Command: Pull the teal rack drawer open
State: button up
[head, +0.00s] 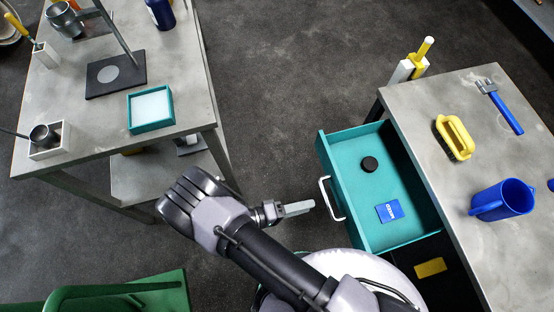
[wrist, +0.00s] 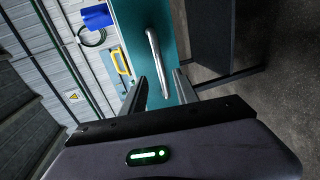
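The teal drawer (head: 335,165) stands well out from under the right-hand bench in the head view, with its inside showing. Its white bar handle (head: 326,196) is on the front face; the handle also shows in the wrist view (wrist: 154,52). My gripper (head: 311,204) is just left of the handle, with a small gap between its tips and the bar in the head view. In the wrist view, my gripper (wrist: 161,80) has its two fingers apart, with the handle lined up between them and the teal front (wrist: 128,30) beyond.
A black puck (head: 370,164) and a blue card (head: 390,211) lie in the drawer. The bench (head: 420,115) bears a blue mug (head: 502,200) and a yellow-handled brush (head: 454,137). A green chair (head: 120,292) stands lower left. Floor (head: 270,110) between the benches is clear.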

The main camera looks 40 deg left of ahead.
jog(key=v, duration=0.9)
